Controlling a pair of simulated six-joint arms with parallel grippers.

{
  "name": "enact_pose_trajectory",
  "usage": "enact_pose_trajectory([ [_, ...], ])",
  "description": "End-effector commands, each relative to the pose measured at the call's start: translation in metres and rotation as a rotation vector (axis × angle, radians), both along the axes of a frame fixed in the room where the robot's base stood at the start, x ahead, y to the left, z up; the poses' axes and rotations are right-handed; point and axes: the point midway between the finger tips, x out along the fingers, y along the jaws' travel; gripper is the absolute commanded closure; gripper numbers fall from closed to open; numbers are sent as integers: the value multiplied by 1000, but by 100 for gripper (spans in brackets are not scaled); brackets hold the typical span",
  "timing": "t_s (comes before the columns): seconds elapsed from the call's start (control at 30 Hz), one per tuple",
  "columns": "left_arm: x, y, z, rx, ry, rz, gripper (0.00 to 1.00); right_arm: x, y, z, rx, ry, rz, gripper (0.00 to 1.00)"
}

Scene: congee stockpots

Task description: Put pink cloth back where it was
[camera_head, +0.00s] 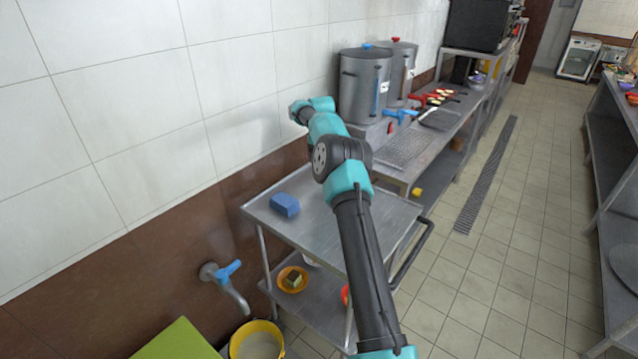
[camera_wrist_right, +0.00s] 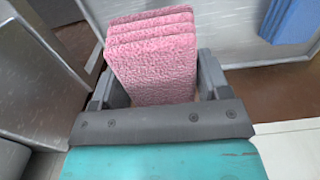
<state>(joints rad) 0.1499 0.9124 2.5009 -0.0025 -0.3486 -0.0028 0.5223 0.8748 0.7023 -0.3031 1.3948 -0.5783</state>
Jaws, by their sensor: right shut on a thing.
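The pink cloth (camera_wrist_right: 152,58) shows in the right wrist view as a folded, layered block with a rough texture. My right gripper (camera_wrist_right: 156,75) has its fingers on either side of it and is shut on it. In the head view my right arm reaches across the metal cart towards the tiled wall; the gripper and the pink cloth cannot be made out there. A blue folded block (camera_head: 285,205) lies on the cart's top shelf (camera_head: 262,211). A blue block (camera_wrist_right: 293,18) also shows at the upper right of the right wrist view. My left gripper is not in view.
Two steel stockpots (camera_head: 365,88) (camera_head: 402,72) stand behind the arm by the wall. A wall tap (camera_head: 222,272) sits above a yellow bucket (camera_head: 257,341). An orange bowl (camera_head: 292,280) is on the cart's lower shelf. The cart top around the blue block is mostly clear.

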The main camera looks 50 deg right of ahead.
Motion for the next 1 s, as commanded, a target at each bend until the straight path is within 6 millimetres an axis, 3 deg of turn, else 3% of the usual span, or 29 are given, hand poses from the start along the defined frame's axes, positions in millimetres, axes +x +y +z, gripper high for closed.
enact_pose_trajectory([
  [0.3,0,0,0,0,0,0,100,-1,0,-43,1,2,-1,52],
  [0.73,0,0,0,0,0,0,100,0,0,-51,0,1,0,52],
  [1.0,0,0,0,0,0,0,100,0,0,-87,1,2,0,52],
])
